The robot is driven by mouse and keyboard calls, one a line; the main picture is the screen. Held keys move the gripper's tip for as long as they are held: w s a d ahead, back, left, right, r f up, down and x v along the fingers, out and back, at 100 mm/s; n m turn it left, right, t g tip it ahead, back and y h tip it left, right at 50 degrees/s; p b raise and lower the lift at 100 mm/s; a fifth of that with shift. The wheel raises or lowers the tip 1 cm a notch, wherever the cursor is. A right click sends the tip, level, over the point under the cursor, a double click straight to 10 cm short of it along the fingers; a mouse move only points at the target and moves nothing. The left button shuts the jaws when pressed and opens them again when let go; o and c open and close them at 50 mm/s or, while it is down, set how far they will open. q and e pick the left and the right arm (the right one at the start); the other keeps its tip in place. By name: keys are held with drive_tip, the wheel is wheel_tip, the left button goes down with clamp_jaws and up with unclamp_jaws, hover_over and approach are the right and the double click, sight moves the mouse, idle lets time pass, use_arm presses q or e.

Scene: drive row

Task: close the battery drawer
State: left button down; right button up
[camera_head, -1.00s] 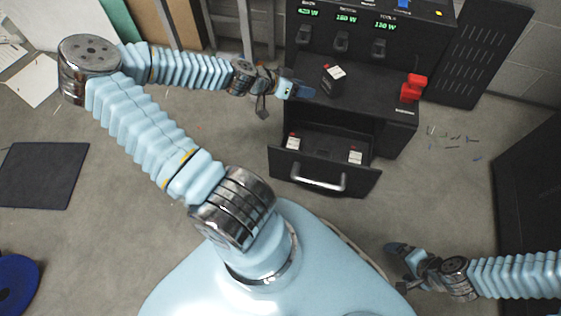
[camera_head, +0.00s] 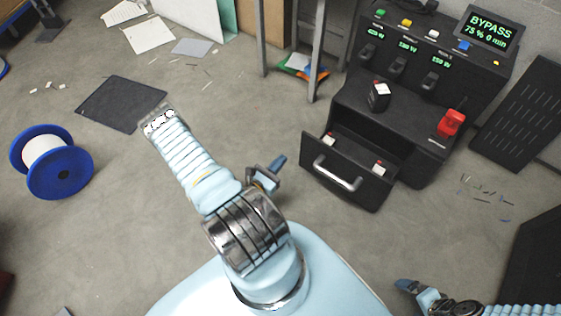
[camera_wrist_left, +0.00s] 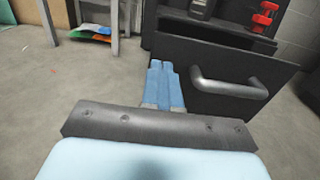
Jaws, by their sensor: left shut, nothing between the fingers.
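The battery drawer (camera_head: 325,176) stands pulled out from the lower front of the black cabinet (camera_head: 405,125). It has a dark front and a silver bar handle (camera_head: 338,176). Two small blocks with white and red tops show inside it. My left gripper (camera_head: 277,165) is shut and empty, left of the drawer front and apart from it in the head view. In the left wrist view its blue fingers (camera_wrist_left: 166,85) are together beside the left edge of the drawer front (camera_wrist_left: 225,70). My right gripper (camera_head: 410,288) is at the lower right; its finger gap is unclear.
A black battery (camera_head: 379,97) and a red switch (camera_head: 451,122) sit on the cabinet's ledge. A display reads BYPASS (camera_head: 488,30). A blue spool (camera_head: 50,162) and a dark mat (camera_head: 121,104) lie at the left. The floor before the drawer is mostly clear.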

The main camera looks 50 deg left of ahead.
sight(304, 134)
use_arm(q)
drive_tip(key=b+x, duration=0.1)
drive_tip(key=x, duration=1)
drive_tip(key=shift+w+d+r, duration=0.1)
use_arm(e)
drive_tip(key=shift+a+f, duration=0.1)
drive_tip(key=shift+f, duration=0.4)
use_arm(q)
drive_tip(key=shift+w, duration=0.1)
use_arm(e)
drive_tip(key=shift+w, duration=0.1)
